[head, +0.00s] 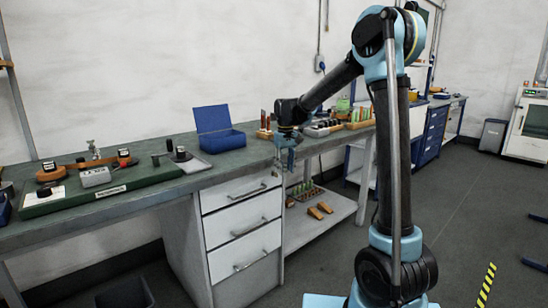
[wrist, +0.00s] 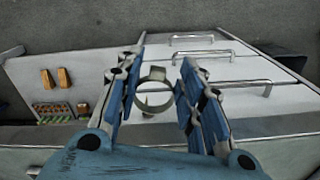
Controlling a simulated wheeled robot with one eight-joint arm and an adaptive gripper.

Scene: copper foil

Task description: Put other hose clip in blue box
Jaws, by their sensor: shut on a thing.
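The hose clip is a pale metal ring (wrist: 153,75) between the fingers of my gripper (wrist: 160,68) in the wrist view. My gripper is shut on it, and the ring's opening faces the camera. In the head view my gripper (head: 288,158) hangs at the bench's front edge, above the drawer unit, and the clip is too small to make out there. The blue box (head: 224,142) stands on the bench with its lid raised, to the left of my gripper and farther back. Its inside is mostly hidden.
A green tray (head: 110,190) with parts lies at the bench's left. A grey plate (head: 190,164) with dark pieces is left of the box. Racks and tools (head: 322,127) stand to the right. Drawers with handles (head: 242,222) and a low shelf (head: 320,215) are below.

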